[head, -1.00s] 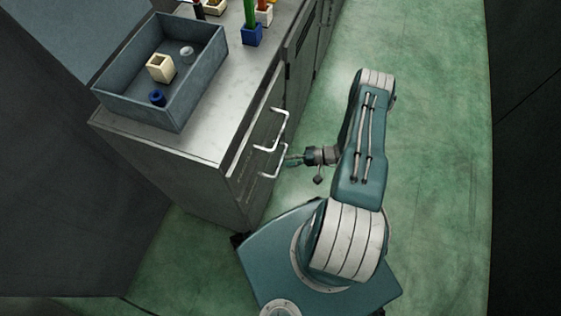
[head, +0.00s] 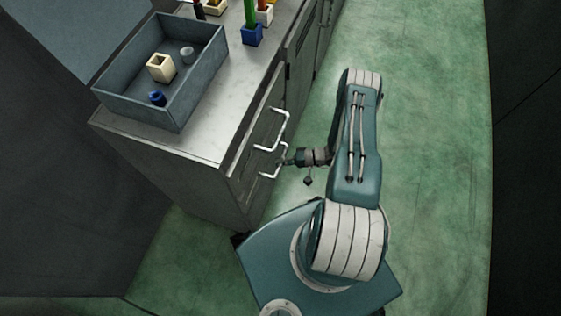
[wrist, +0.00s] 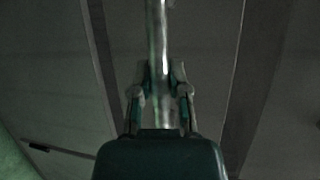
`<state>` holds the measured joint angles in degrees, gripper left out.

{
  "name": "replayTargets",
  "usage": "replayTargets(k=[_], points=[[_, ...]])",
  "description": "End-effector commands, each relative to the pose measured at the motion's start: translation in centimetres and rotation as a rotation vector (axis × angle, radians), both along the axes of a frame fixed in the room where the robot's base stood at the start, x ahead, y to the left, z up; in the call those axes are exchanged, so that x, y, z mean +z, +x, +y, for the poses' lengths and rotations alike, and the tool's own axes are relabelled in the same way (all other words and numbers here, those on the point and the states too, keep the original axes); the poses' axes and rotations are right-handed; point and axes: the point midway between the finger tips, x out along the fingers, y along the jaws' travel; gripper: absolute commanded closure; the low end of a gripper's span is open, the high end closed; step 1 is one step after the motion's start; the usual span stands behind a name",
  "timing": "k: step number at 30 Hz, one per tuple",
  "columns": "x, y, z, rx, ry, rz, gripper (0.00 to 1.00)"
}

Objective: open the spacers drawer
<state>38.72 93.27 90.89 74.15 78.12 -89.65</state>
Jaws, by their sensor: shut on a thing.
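The grey cabinet (head: 195,180) has drawer fronts on its right side with bent metal bar handles. An upper handle (head: 286,119), a middle handle (head: 268,149) and a lower handle (head: 270,176) show in the head view. I cannot read which front is the spacers drawer. My gripper (head: 287,160) is at the lower handle, coming from the right. In the wrist view, its two fingers (wrist: 160,85) are shut around a shiny metal bar (wrist: 158,40). The drawer fronts look closed, and the fingertips are small in the head view.
A grey tray (head: 188,101) on the cabinet top holds a cream block (head: 160,68) and small round parts. Coloured pieces in small holders, one blue (head: 252,36), stand behind it. Green floor (head: 430,160) is clear to the right of my arm.

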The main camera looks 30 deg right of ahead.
Motion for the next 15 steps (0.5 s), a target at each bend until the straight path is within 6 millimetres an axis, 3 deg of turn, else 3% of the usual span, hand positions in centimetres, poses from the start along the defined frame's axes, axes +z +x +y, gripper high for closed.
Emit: replayTargets(k=[8, 15], points=[[-0.3, -2.6, -2.7, -0.008, -0.007, 0.006, 1.00], [-0.3, -7.3, -7.3, -0.009, -0.009, 0.004, 1.00]])
